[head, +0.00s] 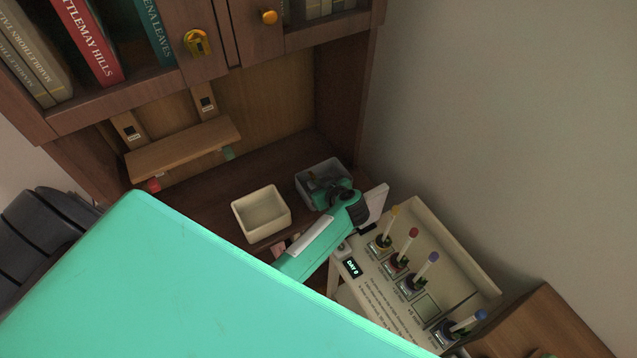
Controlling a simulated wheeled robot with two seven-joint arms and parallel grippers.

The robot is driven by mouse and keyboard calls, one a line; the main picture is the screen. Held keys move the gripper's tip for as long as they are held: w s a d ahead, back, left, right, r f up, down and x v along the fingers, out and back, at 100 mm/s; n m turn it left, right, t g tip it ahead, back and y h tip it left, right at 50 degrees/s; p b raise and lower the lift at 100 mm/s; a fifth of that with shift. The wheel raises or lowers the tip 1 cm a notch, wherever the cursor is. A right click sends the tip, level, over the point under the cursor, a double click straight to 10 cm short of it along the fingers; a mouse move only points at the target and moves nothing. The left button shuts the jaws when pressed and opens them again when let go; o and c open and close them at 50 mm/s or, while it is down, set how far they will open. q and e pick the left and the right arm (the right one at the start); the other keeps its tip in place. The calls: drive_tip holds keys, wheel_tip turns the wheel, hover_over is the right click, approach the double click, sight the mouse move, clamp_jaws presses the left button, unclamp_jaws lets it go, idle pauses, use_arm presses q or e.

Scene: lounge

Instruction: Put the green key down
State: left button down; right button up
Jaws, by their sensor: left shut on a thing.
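My left gripper (327,190) is over the small grey bin (310,173) at the back right of the desk. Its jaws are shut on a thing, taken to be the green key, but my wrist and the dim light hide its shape. I cannot tell whether it touches the bin. A small green piece (228,153) and a small red piece (154,185) show under the front edge of the little wooden shelf; I cannot tell what they are. My right gripper is not in view.
A cream open box (261,212) stands left of the grey bin. A white panel (375,277) with several coloured-topped sticks lies to the right. Bookshelves (150,85) overhang the desk. A dark chair (45,235) is at left. My teal arm hides the lower middle.

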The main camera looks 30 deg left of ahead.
use_arm(q)
drive_tip(key=shift+f, duration=0.1)
drive_tip(key=shift+f, duration=0.5)
drive_tip(key=c, duration=1.4)
unclamp_jaws()
drive_tip(key=shift+o, duration=1)
